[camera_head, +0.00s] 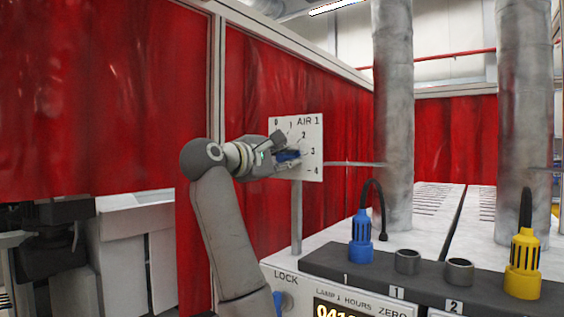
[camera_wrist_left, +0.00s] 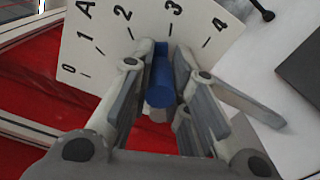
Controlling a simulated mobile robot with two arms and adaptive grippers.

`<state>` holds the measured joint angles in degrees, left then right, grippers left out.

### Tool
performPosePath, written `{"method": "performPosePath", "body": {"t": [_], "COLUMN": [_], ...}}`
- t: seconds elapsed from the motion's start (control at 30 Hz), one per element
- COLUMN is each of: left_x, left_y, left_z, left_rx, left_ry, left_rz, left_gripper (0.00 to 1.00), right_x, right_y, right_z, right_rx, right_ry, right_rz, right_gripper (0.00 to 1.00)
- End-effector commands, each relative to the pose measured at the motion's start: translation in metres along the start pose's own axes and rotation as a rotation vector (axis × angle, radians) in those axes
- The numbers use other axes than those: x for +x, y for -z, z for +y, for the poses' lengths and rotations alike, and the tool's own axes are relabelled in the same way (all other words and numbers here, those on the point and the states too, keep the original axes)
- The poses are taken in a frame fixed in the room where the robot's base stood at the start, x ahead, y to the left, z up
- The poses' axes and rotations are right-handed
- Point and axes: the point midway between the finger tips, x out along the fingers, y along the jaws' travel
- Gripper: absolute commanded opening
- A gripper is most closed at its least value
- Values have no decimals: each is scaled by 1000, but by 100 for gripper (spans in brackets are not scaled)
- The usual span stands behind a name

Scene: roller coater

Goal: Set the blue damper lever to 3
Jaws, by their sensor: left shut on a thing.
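A white dial plate marked AIR 1 (camera_head: 315,132) stands on a post, with marks 0 to 4; it also fills the top of the left wrist view (camera_wrist_left: 70,58). The blue damper lever (camera_head: 289,156) is in front of it. In the left wrist view the blue lever (camera_wrist_left: 160,88) sits between my fingers, its far end just below the 3 mark and slightly toward the 2 side. I cannot tell its exact setting. My left gripper (camera_head: 288,150) is shut on the lever and hides part of it. My right gripper is out of view.
Below the plate is a white machine top with a dark connector strip (camera_head: 330,262), a blue plug (camera_head: 361,240) and a yellow plug (camera_head: 523,265). Large grey ducts (camera_head: 394,110) rise at the right. Red curtains (camera_head: 335,105) hang behind the plate.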

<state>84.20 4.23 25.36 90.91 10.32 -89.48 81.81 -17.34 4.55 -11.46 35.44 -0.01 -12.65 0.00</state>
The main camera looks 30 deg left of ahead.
Motion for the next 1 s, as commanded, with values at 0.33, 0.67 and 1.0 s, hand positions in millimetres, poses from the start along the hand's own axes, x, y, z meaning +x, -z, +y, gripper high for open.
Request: {"method": "performPosePath", "body": {"t": [0.33, 0.67, 1.0], "left_x": [-1, -1, -1], "left_y": [-1, -2, -2], "left_z": [-3, -3, -3], "left_rx": [99, 108, 106], "left_ry": [-9, -10, -9], "left_rz": [0, 0, 0], "left_gripper": [0, 0, 41], "right_x": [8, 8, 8], "right_y": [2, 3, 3], "right_z": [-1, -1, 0], "right_rx": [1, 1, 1], "right_ry": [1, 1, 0], "right_rz": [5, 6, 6], "right_gripper": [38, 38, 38]}}
